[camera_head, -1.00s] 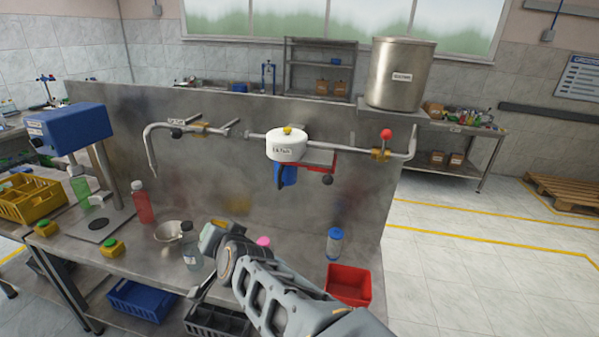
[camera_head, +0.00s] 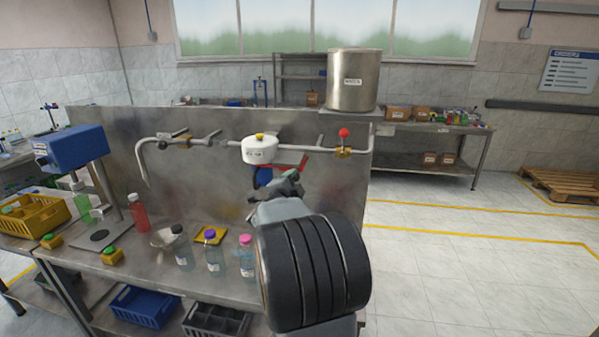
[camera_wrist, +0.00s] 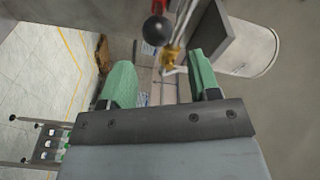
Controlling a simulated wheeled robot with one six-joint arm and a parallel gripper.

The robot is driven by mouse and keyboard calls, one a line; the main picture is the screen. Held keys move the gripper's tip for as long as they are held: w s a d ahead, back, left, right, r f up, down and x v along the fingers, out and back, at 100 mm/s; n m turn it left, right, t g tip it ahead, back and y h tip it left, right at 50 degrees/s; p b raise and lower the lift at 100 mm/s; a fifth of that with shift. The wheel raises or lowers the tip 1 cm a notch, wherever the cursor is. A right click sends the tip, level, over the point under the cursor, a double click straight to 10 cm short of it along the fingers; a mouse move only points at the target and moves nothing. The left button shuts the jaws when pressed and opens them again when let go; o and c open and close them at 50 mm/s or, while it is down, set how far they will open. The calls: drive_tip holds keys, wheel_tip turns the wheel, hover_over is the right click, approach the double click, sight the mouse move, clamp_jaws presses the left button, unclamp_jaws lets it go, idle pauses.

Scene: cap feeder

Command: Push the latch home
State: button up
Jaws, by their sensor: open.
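The pipe assembly holds a white round housing (camera_head: 260,150) with a yellow knob on top. A red bracket (camera_head: 291,160) sits below and right of it, partly hidden by my gripper. A black ball knob (camera_wrist: 156,30) shows close ahead in the wrist view, near the top, with red behind it. I cannot tell for certain which part is the latch. My gripper (camera_wrist: 160,75) is open, with its green finger pads apart and nothing between them. In the head view my gripper (camera_head: 278,187) is just below the bracket; contact cannot be made out.
A brass valve (camera_head: 344,152) with a red ball handle is on the pipe to the right. A steel panel (camera_head: 215,175) stands behind the bench. Capped bottles, including a pink-capped one (camera_head: 246,262), stand on the bench left of my arm.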

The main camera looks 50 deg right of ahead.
sight(298, 175)
drive_tip(key=w+d, duration=0.2)
drive_tip(key=w+d+p, duration=0.1)
drive_tip(key=d, duration=0.1)
drive_tip(key=shift+w+f, duration=0.3)
drive_tip(key=shift+w, duration=0.05)
drive_tip(key=shift+d, duration=0.35)
drive_tip(key=shift+s+d+r, duration=0.2)
drive_tip(key=shift+d, duration=0.05)
drive_tip(key=shift+w+d+f+p, duration=0.15)
drive_tip(key=shift+w+d+p, duration=0.1)
drive_tip(key=shift+d+p, duration=0.1)
clamp_jaws()
